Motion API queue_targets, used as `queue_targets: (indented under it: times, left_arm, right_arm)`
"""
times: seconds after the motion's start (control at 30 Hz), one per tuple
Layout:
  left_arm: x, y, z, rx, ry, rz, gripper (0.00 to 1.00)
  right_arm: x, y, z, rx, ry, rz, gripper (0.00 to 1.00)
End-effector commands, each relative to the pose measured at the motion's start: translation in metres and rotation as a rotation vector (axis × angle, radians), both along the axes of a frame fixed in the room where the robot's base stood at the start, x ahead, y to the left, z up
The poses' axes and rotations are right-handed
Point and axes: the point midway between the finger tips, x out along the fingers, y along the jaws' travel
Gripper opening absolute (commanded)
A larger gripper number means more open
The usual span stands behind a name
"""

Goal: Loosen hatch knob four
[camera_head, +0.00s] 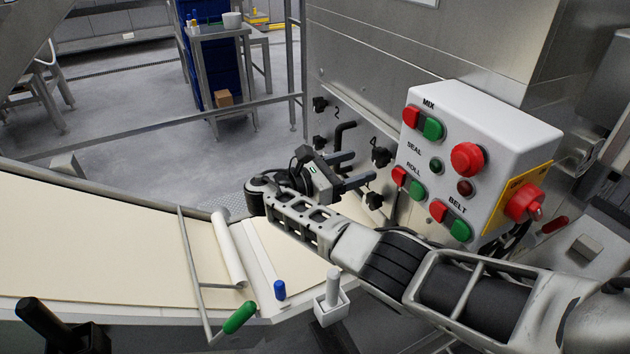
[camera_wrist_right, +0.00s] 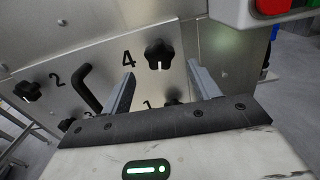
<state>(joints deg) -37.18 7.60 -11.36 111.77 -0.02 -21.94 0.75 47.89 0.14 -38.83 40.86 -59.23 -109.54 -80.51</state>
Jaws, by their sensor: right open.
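Hatch knob four is a black lobed knob. In the right wrist view knob four (camera_wrist_right: 159,54) sits on a metal hatch plate (camera_wrist_right: 112,60), right of the printed 4. In the head view knob four (camera_head: 381,156) shows just beyond the fingertips. My right gripper (camera_head: 363,166) is open and empty, with its fingers pointing at the plate. In the wrist view the right gripper (camera_wrist_right: 161,70) has its two fingers left and right of the line to knob four, which appears slightly above the tips. Contact is not visible. My left gripper is not in view.
Knob two (camera_wrist_right: 27,91) and a bent black handle (camera_wrist_right: 90,88) are left of knob four. Another knob (camera_head: 374,200) sits below it. A white control box (camera_head: 490,130) with red and green buttons stands close on the right. A pale belt (camera_head: 100,240) lies left.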

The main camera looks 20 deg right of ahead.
Motion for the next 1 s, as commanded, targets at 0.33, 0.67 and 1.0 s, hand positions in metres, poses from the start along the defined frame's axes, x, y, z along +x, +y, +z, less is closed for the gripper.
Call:
queue_targets:
  times: [0.33, 0.67, 1.0]
  left_arm:
    - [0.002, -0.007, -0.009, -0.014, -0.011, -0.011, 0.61]
    - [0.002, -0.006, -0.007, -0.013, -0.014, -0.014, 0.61]
    - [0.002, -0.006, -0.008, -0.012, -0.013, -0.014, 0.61]
  right_arm:
    - [-0.006, 0.081, -0.002, 0.001, 0.001, 0.002, 0.61]
    - [-0.008, 0.105, 0.0, 0.0, 0.001, 0.0, 0.61]
    - [-0.008, 0.105, 0.0, -0.001, 0.001, 0.0, 0.61]
